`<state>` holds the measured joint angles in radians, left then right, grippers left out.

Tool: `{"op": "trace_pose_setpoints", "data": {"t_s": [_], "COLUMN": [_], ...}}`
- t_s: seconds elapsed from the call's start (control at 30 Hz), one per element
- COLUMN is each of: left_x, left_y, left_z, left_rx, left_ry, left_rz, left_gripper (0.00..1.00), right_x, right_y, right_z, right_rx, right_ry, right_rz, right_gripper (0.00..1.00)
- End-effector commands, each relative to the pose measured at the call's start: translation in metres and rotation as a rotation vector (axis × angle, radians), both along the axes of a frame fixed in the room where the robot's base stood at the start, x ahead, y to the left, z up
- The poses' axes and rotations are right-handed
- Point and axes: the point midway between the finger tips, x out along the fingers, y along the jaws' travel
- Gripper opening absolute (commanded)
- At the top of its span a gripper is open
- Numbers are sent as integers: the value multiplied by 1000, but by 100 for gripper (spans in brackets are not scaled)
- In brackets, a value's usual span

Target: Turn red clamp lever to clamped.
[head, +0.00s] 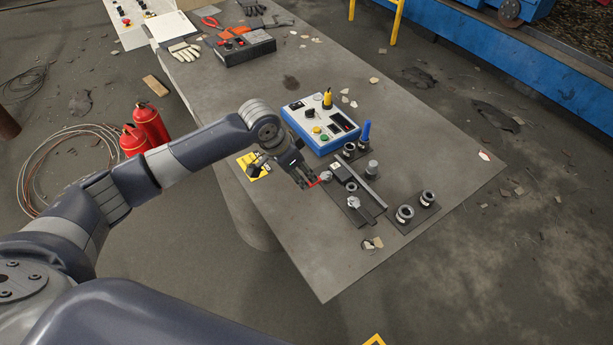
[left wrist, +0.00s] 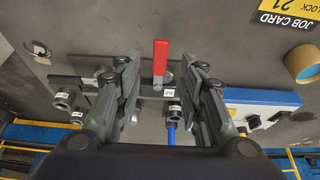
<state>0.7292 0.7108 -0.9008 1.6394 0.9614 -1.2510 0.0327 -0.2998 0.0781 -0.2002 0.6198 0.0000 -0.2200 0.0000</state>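The red clamp lever (head: 320,181) shows small beside the dark fixture (head: 368,190) on the table, right at my left gripper's tips. In the left wrist view the red lever (left wrist: 160,60) stands upright in the picture, in front of the long fixture bar. My left gripper (head: 309,181) is open. In the left wrist view its fingers (left wrist: 162,70) are spread on both sides of the lever, with a visible gap on each side. Whether the fingertips reach the lever's depth I cannot tell. My right gripper is not in view.
A white-blue control box (head: 318,124) stands behind the fixture, with a blue-handled tool (head: 365,132) near it. Ring-shaped fittings (head: 428,198) sit at right. A yellow job card (head: 254,168) lies left. A tape roll (left wrist: 303,66) shows in the wrist view.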

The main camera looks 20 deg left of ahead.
Motion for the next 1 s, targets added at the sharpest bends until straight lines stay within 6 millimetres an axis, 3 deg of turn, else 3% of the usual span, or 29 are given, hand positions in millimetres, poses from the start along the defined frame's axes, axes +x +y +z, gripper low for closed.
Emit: {"op": "trace_pose_setpoints", "data": {"t_s": [0.3,0.7,0.73,0.9,1.0], "left_x": [12,14,14,14,14], "left_y": [-10,-11,-11,-11,-11], "left_z": [-36,-44,-44,-43,-43], "left_rx": [-1,0,0,0,0], "left_ry": [0,-2,-2,-2,-2], "left_rz": [0,-1,-1,-1,-1], "left_gripper": [37,37,34,0,0], "right_x": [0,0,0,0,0], "right_y": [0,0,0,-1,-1], "right_z": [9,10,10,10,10], "right_rx": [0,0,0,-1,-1], "right_ry": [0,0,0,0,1], "right_rz": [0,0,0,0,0], "right_gripper": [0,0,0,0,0]}}
